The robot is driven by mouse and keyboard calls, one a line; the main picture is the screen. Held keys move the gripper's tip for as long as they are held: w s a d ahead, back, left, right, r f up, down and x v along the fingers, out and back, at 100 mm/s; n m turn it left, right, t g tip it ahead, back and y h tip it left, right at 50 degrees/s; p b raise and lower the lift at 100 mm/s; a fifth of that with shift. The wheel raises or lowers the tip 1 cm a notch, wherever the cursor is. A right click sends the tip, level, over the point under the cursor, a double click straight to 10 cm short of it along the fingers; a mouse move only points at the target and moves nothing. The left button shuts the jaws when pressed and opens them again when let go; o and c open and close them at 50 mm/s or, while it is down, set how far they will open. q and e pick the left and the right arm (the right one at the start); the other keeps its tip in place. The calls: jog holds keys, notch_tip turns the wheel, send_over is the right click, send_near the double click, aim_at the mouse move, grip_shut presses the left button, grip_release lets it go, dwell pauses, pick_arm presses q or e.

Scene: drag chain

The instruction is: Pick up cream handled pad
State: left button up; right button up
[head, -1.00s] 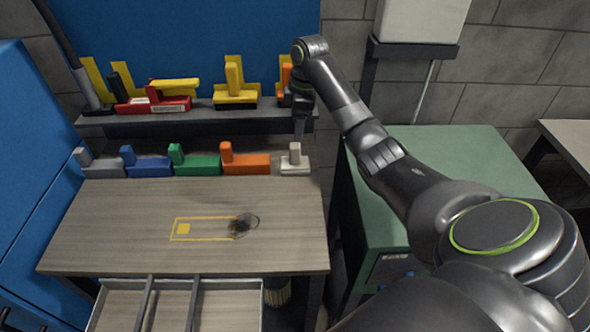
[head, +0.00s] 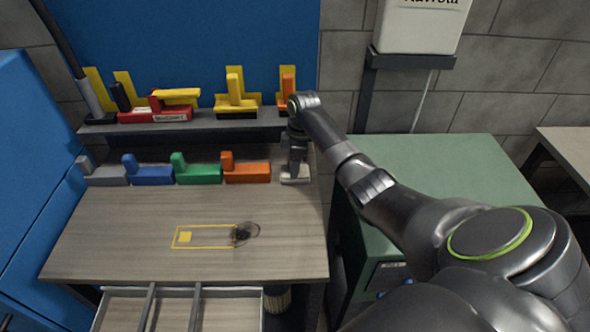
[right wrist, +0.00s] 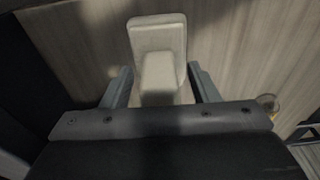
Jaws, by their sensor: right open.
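The cream handled pad (head: 296,179) stands at the right end of a row of coloured handled pads along the back of the wooden table. In the right wrist view the cream pad (right wrist: 157,35) shows a flat base with a raised handle block. My right gripper (head: 296,163) is over it, pointing down and hiding most of its handle. In the right wrist view the open fingers of my right gripper (right wrist: 160,90) are on either side of the handle, with gaps visible. My left gripper is not in view.
Orange (head: 246,172), green (head: 197,174), blue (head: 149,175) and grey (head: 104,175) pads stand left of the cream one. A shelf (head: 190,126) with tools is behind. The table (head: 120,232) is mostly clear around a yellow outline and dark smudge. A green cabinet (head: 440,170) stands right.

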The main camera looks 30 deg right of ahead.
jog(key=shift+c, duration=0.4)
jog(key=c, duration=1)
jog(key=shift+r, duration=0.1)
notch_tip(320, 180, up, 10)
jog(key=shift+f+b, duration=0.1)
jog(key=shift+b, duration=0.75)
